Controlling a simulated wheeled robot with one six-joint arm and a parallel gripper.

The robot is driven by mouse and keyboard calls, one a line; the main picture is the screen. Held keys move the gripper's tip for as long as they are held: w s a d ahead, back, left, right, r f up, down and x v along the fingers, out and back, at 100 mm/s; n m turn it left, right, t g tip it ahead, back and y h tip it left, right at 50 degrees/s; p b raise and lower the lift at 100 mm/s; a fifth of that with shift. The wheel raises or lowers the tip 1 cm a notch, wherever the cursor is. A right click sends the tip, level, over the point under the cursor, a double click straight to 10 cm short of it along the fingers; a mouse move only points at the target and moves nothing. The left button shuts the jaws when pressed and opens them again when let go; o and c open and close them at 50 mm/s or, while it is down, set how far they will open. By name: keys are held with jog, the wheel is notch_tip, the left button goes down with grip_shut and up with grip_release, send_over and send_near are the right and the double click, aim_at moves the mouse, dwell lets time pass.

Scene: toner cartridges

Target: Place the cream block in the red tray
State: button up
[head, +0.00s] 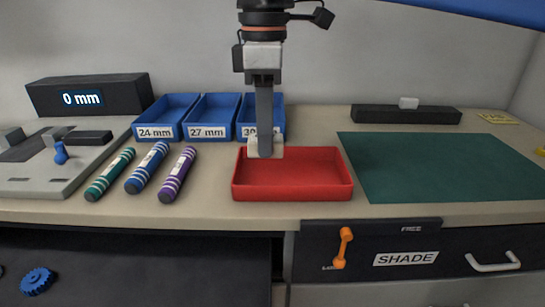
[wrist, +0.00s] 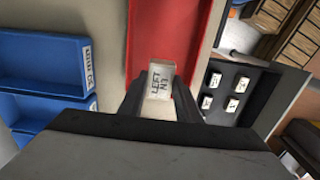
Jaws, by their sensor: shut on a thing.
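The cream block (head: 265,149) is between the fingers of my gripper (head: 264,140), at the back left part of the red tray (head: 292,190). In the wrist view the cream block (wrist: 158,90) shows dark lettering that reads "LEFT" on its top line, and my gripper (wrist: 160,97) has a finger on each side of it. The red tray (wrist: 165,22) shows behind the block there. My gripper is shut on the block. I cannot tell how far the block is above the tray floor. The tray looks otherwise empty.
Three blue bins (head: 208,131) stand behind and left of the tray. Three striped cylinders (head: 147,167) lie to its left. A green mat (head: 440,170) lies clear on the right.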

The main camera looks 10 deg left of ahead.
jog(key=shift+f, duration=2.55)
jog(key=o, duration=1)
jog(key=shift+f, duration=0.1)
notch_tip(320, 180, up, 12)
jog(key=shift+r, duration=0.15)
